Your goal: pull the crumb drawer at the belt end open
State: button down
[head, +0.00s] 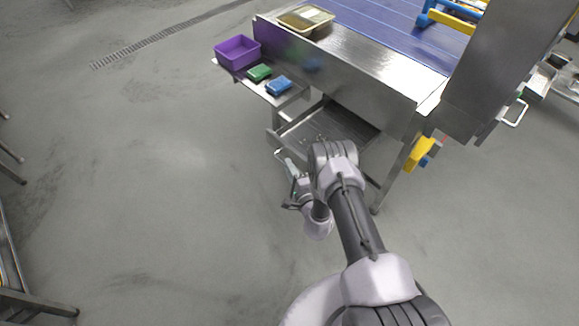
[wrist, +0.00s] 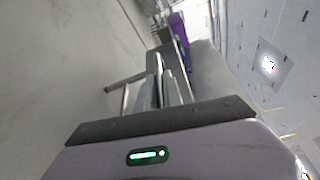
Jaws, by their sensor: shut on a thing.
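The crumb drawer (head: 345,122) is a shallow metal tray low under the end of the belt machine. Its inside shows in the head view, with small dark crumbs on its floor, and its front part sticks out to the left of the frame. My gripper (head: 281,156) is at the drawer's front, shut on the drawer handle. In the wrist view my gripper's fingers (wrist: 159,68) close around the handle bar (wrist: 124,82), which runs out to the left. My arm hides the near right part of the drawer.
A side shelf above the drawer holds a purple bin (head: 237,52), a green sponge (head: 259,72) and a blue sponge (head: 279,85). A machine leg (head: 388,180) stands right of my arm.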

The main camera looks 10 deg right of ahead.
jog(key=c, duration=1.5)
grip_release()
jog(key=shift+w, duration=0.1)
jog(key=p+v, duration=0.8)
jog(key=v, duration=0.9)
jog(key=shift+s, duration=0.25)
